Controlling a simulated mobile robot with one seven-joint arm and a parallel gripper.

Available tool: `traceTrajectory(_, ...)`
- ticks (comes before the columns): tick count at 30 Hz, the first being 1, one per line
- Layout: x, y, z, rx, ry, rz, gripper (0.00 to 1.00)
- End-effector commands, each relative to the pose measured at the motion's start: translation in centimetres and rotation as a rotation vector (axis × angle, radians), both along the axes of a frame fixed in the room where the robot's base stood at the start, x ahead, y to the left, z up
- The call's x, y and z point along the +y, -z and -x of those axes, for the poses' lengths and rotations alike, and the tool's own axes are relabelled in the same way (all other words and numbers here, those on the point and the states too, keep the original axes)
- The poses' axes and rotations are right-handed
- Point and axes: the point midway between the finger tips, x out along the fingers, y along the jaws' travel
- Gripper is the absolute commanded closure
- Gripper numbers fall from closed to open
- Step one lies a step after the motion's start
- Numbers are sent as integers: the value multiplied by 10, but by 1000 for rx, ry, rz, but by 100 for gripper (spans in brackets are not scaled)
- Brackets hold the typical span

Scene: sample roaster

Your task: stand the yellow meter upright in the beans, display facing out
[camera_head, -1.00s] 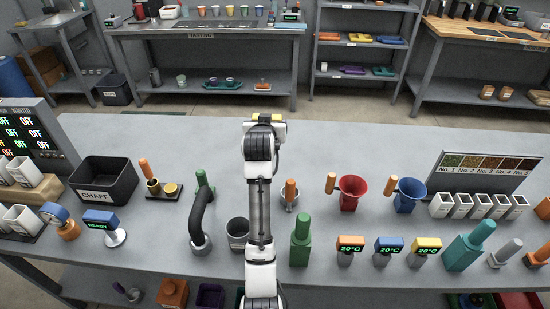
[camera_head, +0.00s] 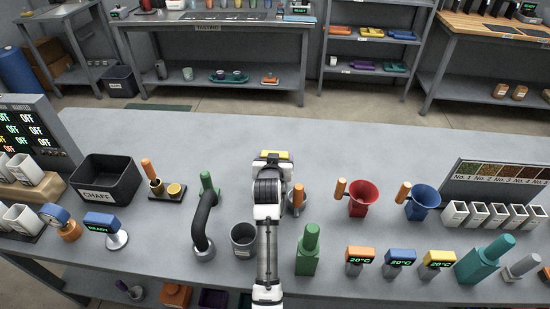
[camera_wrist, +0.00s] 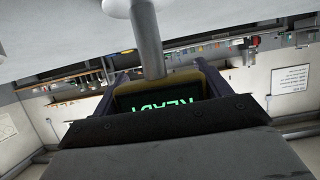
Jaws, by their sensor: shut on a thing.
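My gripper (camera_head: 271,160) is above the middle of the long grey bench, shut on a yellow meter (camera_head: 274,153). In the wrist view the yellow meter (camera_wrist: 178,75) is between the fingers. Its green READY display faces the wrist camera and reads upside down. A grey stem runs from it to a white rounded end at the top of that picture. A grey bucket (camera_head: 243,240) stands nearer me, left of my arm; I cannot tell whether beans are in it. Another yellow meter (camera_head: 438,258), reading 20°C, stands at the right in a row with an orange and a blue one.
A green block-shaped thing (camera_head: 308,250) and a small orange-handled thing (camera_head: 297,198) stand close right of my arm. A black curved handle (camera_head: 202,225) stands left of the bucket. The bench's far middle is clear.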

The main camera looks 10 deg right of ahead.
Motion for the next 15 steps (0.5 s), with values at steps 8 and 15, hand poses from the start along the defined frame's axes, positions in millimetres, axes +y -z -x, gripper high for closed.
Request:
traceTrajectory(8, 0, 3, 0, 0, 0, 0, 15)
traceTrajectory(15, 0, 2, 0, -1, 0, 0, 15)
